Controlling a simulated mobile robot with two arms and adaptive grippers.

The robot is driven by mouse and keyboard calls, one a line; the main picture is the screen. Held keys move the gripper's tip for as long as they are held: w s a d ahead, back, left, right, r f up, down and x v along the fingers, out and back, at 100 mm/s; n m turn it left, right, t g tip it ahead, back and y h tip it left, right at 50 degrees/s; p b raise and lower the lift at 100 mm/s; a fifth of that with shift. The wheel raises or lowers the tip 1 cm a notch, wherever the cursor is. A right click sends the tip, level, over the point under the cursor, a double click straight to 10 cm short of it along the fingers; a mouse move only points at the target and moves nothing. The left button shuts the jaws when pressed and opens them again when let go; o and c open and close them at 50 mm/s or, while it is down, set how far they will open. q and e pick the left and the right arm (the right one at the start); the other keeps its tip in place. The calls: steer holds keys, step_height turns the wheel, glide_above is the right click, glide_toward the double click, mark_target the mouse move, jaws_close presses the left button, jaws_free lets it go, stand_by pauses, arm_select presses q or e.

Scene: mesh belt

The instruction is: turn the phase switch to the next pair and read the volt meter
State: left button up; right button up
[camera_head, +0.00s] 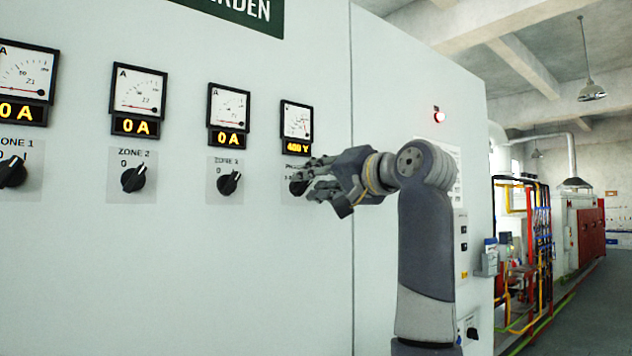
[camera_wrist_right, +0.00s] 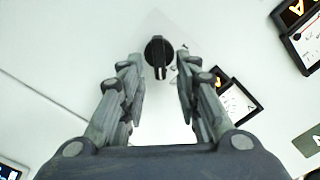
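The phase switch (camera_head: 298,187) is a black rotary knob on the pale cabinet front, partly hidden behind my right gripper's fingers. In the right wrist view the black knob (camera_wrist_right: 157,48) sits between the two fingertips, with a visible gap on each side. My right gripper (camera_head: 322,182) is open and reaches in from the right; its fingers show on both sides of the knob in the wrist view (camera_wrist_right: 159,60). The volt meter (camera_head: 296,119) is above the switch, with a white dial and a yellow display that seems to read 400 V. My left gripper is not in view.
To the left are three ammeters, each reading 0 A, above the zone 1 switch (camera_head: 12,172), zone 2 switch (camera_head: 133,178) and zone 3 switch (camera_head: 229,183). A red lamp (camera_head: 438,115) is lit on the right panel. Pipes and an aisle lie beyond.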

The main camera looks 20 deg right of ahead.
steer(key=shift+s, duration=0.1)
steer(key=v, duration=1.1)
steer(key=shift+s, duration=0.4)
steer(key=shift+d, duration=0.15)
